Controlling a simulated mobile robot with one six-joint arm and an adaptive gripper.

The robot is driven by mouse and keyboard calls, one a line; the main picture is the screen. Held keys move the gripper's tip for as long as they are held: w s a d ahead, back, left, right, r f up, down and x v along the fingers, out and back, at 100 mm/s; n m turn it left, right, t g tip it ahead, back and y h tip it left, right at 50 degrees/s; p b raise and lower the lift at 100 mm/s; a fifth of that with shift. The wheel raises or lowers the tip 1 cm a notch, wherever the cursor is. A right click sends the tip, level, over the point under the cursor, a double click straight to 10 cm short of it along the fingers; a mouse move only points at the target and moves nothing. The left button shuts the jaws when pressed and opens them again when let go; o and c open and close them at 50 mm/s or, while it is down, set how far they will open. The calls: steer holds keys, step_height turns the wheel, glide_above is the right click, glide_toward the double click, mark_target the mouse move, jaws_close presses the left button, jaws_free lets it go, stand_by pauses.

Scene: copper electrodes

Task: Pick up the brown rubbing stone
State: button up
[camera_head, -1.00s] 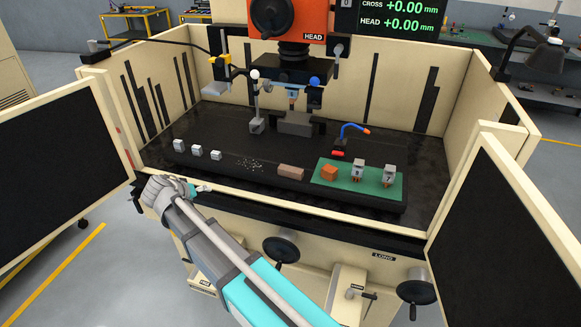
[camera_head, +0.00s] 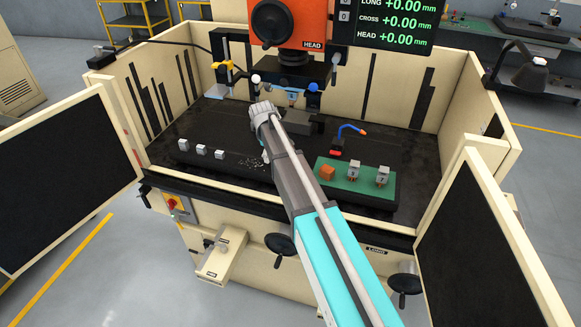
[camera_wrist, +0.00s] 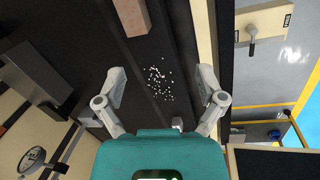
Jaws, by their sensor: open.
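The brown rubbing stone (camera_wrist: 132,15) shows as a pinkish-brown block at the top of the wrist view, cut off by the picture edge. It lies on the dark table strip, beyond my fingertips. In the head view my arm hides it. My gripper (camera_wrist: 162,84) is open and empty, its two fingers spread wide over a scatter of pale chips (camera_wrist: 160,80). The stone is outside the fingers, apart from them. In the head view my arm reaches over the front wall into the machine enclosure, and the fingers are mostly hidden.
Small pale blocks (camera_head: 201,149) stand in a row left of the chips. A green mat (camera_head: 340,183) to the right bears an orange block (camera_head: 327,172) and two electrodes (camera_head: 353,172). A blue hose (camera_head: 350,129) and the orange machine head (camera_head: 285,22) are behind.

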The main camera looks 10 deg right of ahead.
steer(key=w+d+r+n+g+y+p, duration=0.1)
steer(key=d+r+n+p, duration=0.1)
steer(key=d, duration=0.5)
steer(key=shift+w+r+y, duration=0.2)
steer(key=shift+w+y, duration=0.2)
steer(key=shift+f, duration=0.15)
step_height(320, 180, down, 8)
steer(key=b, duration=0.8)
steer(key=shift+f+b, duration=0.2)
steer(key=shift+b, duration=0.2)
steer(key=shift+f+b, duration=2.6)
jaws_close()
